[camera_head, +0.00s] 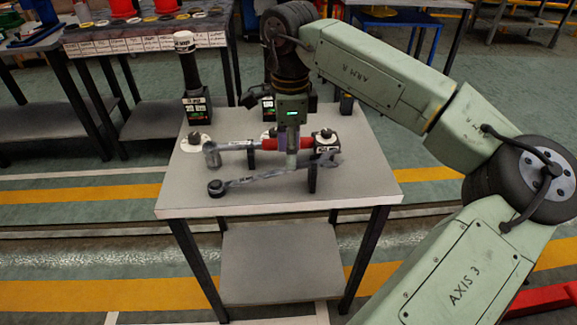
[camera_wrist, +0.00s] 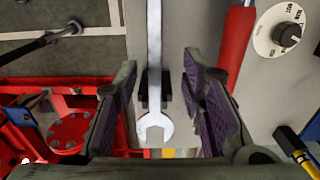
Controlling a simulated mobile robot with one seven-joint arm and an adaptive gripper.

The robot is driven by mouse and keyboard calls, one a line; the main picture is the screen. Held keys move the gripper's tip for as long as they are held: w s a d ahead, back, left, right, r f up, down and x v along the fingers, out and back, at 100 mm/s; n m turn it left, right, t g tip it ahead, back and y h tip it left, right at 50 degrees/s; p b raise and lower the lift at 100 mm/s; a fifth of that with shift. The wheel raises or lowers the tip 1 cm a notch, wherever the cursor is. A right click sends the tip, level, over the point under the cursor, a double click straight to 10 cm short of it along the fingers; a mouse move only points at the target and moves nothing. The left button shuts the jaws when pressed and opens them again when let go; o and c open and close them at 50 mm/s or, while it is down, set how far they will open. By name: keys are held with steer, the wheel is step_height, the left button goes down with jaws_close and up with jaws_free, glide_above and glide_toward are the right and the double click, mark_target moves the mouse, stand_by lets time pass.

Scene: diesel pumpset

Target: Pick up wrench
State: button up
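The wrench (camera_head: 255,179) is a long grey metal tool on the small table, with a round end at the left and an open jaw toward the right. In the wrist view its shaft and open jaw (camera_wrist: 153,126) lie between my fingers, with gaps on both sides. A black support (camera_head: 312,179) stands at its right part. My gripper (camera_head: 292,163) points down over the wrench's right part. In the wrist view my gripper (camera_wrist: 165,100) is open, its dark padded fingers either side of the shaft. I cannot tell the exact height of the fingertips against the shaft.
A red-gripped tool (camera_head: 285,143) lies just behind the wrench and close to my right finger in the wrist view (camera_wrist: 235,45). Black-boxed items, including a tall one (camera_head: 193,90), stand at the table's (camera_head: 370,185) back. Its front strip is clear. Red machinery (camera_wrist: 65,120) shows below.

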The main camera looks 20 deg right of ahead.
mark_target(273, 172)
steer(key=f, duration=0.2)
steer(key=f+p, duration=0.1)
steer(key=f, duration=0.1)
steer(key=shift+s+f, duration=0.1)
steer(key=shift+s, duration=0.3)
steer(key=shift+f+p, duration=0.3)
steer(key=shift+f, duration=0.25)
jaws_close()
